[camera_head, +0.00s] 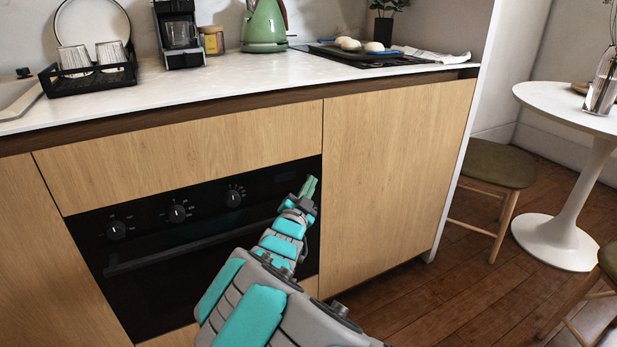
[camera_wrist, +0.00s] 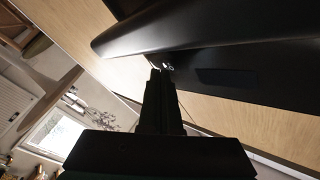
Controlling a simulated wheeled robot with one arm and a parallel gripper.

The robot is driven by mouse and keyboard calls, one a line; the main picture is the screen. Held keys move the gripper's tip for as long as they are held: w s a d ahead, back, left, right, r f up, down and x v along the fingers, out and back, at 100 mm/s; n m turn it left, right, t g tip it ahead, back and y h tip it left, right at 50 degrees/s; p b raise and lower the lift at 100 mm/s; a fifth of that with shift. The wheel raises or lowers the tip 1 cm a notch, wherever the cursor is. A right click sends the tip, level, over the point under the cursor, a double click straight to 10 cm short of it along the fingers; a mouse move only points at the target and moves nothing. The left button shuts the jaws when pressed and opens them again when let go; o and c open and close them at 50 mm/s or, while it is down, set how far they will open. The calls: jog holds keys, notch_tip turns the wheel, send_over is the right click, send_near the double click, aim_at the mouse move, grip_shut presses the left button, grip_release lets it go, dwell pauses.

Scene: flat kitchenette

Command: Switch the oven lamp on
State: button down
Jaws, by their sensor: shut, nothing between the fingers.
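The black built-in oven (camera_head: 140,290) sits under the counter, with several dials such as the middle dial (camera_head: 177,213) and the right dial (camera_head: 234,197) on its panel. A long dark handle (camera_head: 180,249) runs below them and shows large in the wrist view (camera_wrist: 200,30). My gripper (camera_head: 309,187) is shut and empty, at the right end of the oven panel. In the wrist view its fingertips (camera_wrist: 157,73) are beside small white markings (camera_wrist: 168,66) on the black panel. I cannot tell whether they touch the panel. The lamp switch itself is not clearly visible.
A wooden drawer front (camera_head: 190,160) lies above the oven and a cabinet door (camera_head: 390,180) to its right. The white counter (camera_head: 240,75) holds a dish rack (camera_head: 88,78) and a green kettle (camera_head: 264,28). A stool (camera_head: 497,165) and round table (camera_head: 560,110) stand right.

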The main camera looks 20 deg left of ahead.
jog(key=shift+w+a, duration=0.15)
dwell(0.3)
jog(key=shift+s+d+f+b, duration=0.15)
jog(key=shift+s+d+b, duration=0.15)
jog(key=shift+b, duration=0.35)
jog(key=shift+s+d, duration=0.15)
jog(key=shift+d, duration=0.1)
jog(key=shift+b, duration=0.3)
jog(key=s+d+b, duration=0.4)
jog(key=b, duration=0.1)
jog(key=shift+d+b, duration=0.3)
